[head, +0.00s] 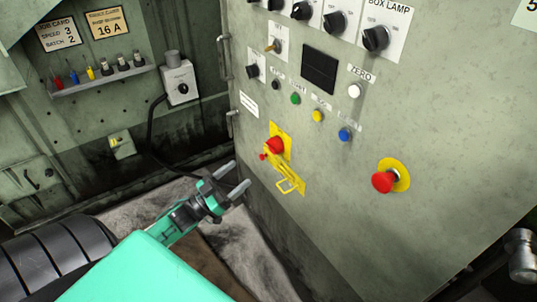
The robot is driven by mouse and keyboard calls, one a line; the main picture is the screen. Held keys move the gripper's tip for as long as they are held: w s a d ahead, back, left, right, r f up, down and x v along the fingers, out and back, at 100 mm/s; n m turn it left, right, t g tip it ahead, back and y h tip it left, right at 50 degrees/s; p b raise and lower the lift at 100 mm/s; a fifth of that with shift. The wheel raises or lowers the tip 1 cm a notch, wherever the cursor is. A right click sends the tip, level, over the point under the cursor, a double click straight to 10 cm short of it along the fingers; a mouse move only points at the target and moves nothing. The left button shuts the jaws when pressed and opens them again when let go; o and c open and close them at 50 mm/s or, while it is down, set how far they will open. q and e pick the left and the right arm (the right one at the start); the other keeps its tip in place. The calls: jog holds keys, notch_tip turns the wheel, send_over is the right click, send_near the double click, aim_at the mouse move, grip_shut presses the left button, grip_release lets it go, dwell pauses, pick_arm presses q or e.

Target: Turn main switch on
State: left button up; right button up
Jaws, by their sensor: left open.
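A grey-green control panel (430,130) fills the right half of the head view. On its lower left is a red knob (275,146) on a yellow plate with a yellow hasp (289,185) below it; it looks like the main switch, but I cannot read a label for it. My left gripper (234,178) is open and empty, low and left of the yellow plate, apart from it. Its fingers point up and right, toward the panel's left edge. My right gripper does not show.
A red mushroom button (383,182) on a yellow disc sits further right. Black rotary knobs, small coloured buttons and a dark display (319,69) lie above. A grey box (179,82) with a black cable hangs left. A shelf (105,80) holds small tools.

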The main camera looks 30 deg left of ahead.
aim_at(275, 146)
pick_arm(q)
jog(key=b+x, duration=0.1)
jog(key=x, duration=1.1)
jog(key=shift+w, duration=0.4)
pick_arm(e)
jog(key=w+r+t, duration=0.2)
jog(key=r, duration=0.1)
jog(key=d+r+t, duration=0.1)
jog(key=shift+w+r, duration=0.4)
pick_arm(q)
jog(key=shift+d, duration=0.1)
jog(key=shift+c, duration=0.2)
jog(key=c, duration=0.9)
